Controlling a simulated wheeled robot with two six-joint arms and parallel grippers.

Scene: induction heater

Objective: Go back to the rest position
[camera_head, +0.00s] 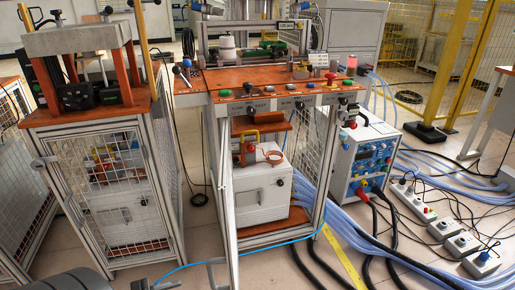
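The induction heater bench (225,80) stands in the middle, with an orange top and a row of buttons and knobs along its front edge. A small red-topped light (351,65) stands at its right end. On its lower shelf is a white box (260,195) with an orange ring-shaped piece on top.
A caged cabinet (110,190) with a press-like frame stands at the left. A blue-and-white power unit (362,160) stands right of the bench. Blue hoses (440,165), black cables and socket boxes (445,230) cover the right floor. Yellow fence posts (472,60) stand behind.

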